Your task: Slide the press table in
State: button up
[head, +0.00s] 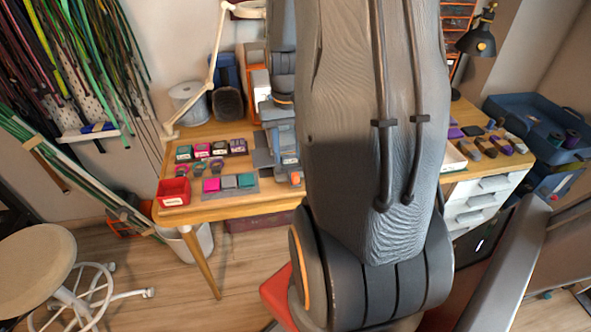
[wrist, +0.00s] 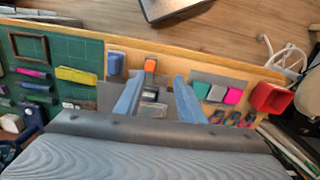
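My gripper (wrist: 157,82) points down over the wooden worktable, its two blue-grey fingers apart. In the wrist view a small device with an orange end (wrist: 151,65) and a grey-and-black body (wrist: 152,96) shows between the fingers, with a grey plate around it. It looks like the press, but I cannot make out its sliding table clearly. No contact between fingers and device is clear. In the head view my gripper (head: 284,140) stands at the table's middle, partly behind my arm, and hides most of the device.
A red box (head: 173,192), a grey mat (head: 231,187) with coloured blocks and several small boxes lie left of my gripper on the table (head: 258,206). A green mat (wrist: 62,48) with tools lies on the other side. A stool (head: 35,255) stands at left.

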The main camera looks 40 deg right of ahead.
aim_at(295, 174)
jog(key=shift+s+d+f, duration=0.15)
jog(key=shift+d, duration=0.4)
jog(key=shift+s+d+f, duration=0.1)
jog(key=shift+d+f, duration=0.05)
jog(key=shift+d, duration=0.35)
jog(key=shift+d+f+m, duration=0.1)
jog(key=shift+f+m, duration=0.05)
jog(key=shift+m, duration=0.15)
jog(key=shift+f+p, duration=0.6)
jog(key=shift+f, duration=3.15)
grip_shut()
jog(key=shift+w, duration=0.1)
